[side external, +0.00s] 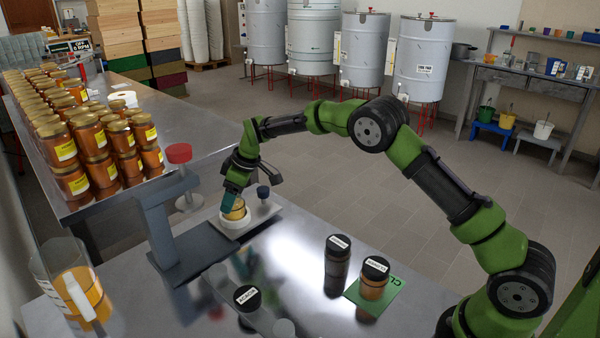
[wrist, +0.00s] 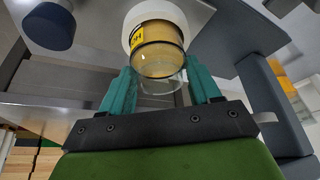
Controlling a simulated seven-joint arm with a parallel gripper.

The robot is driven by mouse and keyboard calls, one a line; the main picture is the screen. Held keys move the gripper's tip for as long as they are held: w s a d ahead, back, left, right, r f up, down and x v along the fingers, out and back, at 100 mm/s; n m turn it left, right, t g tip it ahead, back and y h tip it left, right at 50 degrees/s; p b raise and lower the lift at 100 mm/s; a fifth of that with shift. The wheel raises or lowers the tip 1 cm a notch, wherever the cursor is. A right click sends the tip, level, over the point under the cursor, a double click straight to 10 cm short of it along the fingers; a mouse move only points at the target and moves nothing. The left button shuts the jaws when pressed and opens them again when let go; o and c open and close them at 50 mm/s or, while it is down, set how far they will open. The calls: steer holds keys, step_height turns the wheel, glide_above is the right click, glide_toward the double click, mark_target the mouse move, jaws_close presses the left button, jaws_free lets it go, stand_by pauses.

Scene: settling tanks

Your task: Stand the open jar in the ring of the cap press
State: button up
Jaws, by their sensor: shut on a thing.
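The open jar (side external: 236,211), with amber honey and a yellow label, is between the teal fingers of my gripper (side external: 234,196). In the wrist view the jar (wrist: 158,52) shows its clear glass mouth toward my gripper (wrist: 160,85), which is shut on it. The white ring (side external: 236,223) is around the jar's far, lower end; the ring also shows in the wrist view (wrist: 154,10). Whether the jar's base touches the seat is hidden. The grey cap press (side external: 160,225) stands just left of the jar in the side view.
A red knob (side external: 178,153) on a stem stands behind the press. A dark round knob (side external: 263,192) is right of the ring. A clear container (side external: 75,285) is front left.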

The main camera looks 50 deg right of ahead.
steer(key=o, duration=1.2)
steer(key=shift+o, duration=0.2)
